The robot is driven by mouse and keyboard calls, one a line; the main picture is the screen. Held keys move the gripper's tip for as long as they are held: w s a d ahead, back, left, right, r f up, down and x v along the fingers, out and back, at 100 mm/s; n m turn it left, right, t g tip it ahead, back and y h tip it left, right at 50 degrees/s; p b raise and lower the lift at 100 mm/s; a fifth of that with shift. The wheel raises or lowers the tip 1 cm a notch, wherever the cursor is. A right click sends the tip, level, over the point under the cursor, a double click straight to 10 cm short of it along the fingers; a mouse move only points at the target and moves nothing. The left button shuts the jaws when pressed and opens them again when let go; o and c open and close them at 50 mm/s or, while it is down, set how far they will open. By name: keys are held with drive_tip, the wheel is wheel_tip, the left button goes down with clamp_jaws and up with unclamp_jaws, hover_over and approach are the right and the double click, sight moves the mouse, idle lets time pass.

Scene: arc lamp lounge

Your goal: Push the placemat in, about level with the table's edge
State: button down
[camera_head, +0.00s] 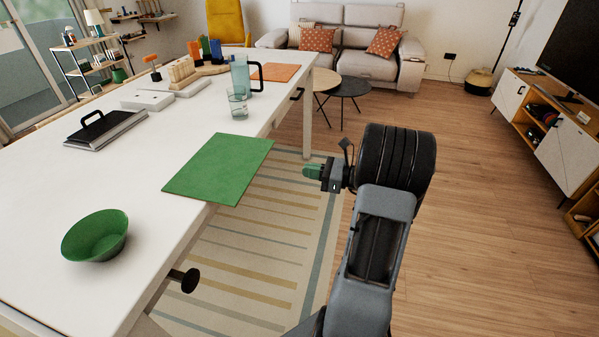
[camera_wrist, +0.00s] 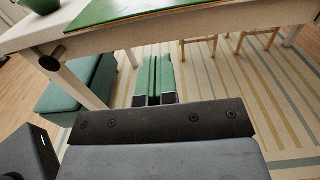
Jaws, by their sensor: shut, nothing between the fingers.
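The green placemat (camera_head: 219,168) lies flat on the white table (camera_head: 150,215), with its near right side sticking out past the table's edge. In the wrist view the placemat (camera_wrist: 125,10) shows at the top, above the table's edge (camera_wrist: 200,24). My gripper (camera_head: 308,171) is to the right of the table, apart from the placemat, with open floor between them. Its green fingers (camera_wrist: 155,75) are shut together with nothing between them. In the wrist view the fingers appear below the tabletop edge.
A green bowl (camera_head: 95,236) sits on the table near the placemat. A glass (camera_head: 237,103) and a pitcher (camera_head: 241,74) stand beyond it. A black knob (camera_head: 185,280) juts from the table's side. A teal bench (camera_wrist: 82,84) is under the table. Floor right of my arm is clear.

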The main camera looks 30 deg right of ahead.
drive_tip(key=x, duration=1.2)
drive_tip(key=shift+a, duration=0.1)
